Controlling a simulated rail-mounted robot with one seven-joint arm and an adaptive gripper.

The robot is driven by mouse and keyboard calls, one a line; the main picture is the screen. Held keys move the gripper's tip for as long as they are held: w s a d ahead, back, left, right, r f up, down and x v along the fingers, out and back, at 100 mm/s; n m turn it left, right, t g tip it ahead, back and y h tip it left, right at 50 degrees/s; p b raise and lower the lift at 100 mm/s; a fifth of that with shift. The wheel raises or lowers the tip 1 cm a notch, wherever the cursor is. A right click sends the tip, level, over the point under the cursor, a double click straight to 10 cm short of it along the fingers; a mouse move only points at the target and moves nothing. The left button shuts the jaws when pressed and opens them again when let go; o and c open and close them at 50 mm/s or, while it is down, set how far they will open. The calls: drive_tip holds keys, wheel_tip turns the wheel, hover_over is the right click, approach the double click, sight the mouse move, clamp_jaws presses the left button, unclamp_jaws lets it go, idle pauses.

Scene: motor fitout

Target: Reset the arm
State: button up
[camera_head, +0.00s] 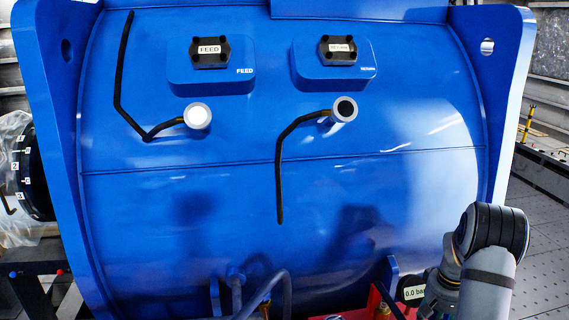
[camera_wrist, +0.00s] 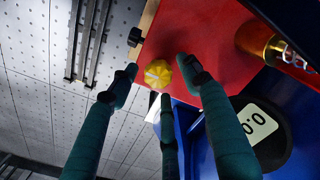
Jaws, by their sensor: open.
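My arm (camera_head: 487,250) stands at the lower right of the head view, in front of the big blue motor housing (camera_head: 380,190). My gripper shows in the wrist view (camera_wrist: 157,78) with its teal fingers spread open. A yellow ribbed knob (camera_wrist: 158,74) appears between the fingertips, over a red panel (camera_wrist: 205,35). I see no finger closed on it, and I cannot tell how far away it is. In the head view my gripper is mostly hidden at the bottom edge, behind my arm.
A round gauge reading 0.0 (camera_wrist: 258,125) and a brass fitting (camera_wrist: 262,42) are close to the fingers. The housing carries FEED (camera_head: 210,52) and RETURN (camera_head: 338,50) blocks and two black bent rods. Grey floor (camera_head: 545,240) is open at the right.

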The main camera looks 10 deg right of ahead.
drive_tip(key=n+p, duration=0.1)
drive_tip(key=n, duration=0.1)
drive_tip(key=n+p, duration=0.3)
drive_tip(key=n, duration=0.1)
drive_tip(key=shift+a+r, duration=0.1)
drive_tip(key=shift+r, duration=0.25)
drive_tip(key=n+p, duration=0.3)
drive_tip(key=n, duration=0.1)
drive_tip(key=shift+s+f, duration=0.1)
drive_tip(key=shift+f+n+p, duration=0.2)
drive_tip(key=shift+n+p, duration=0.3)
drive_tip(key=shift+n, duration=0.4)
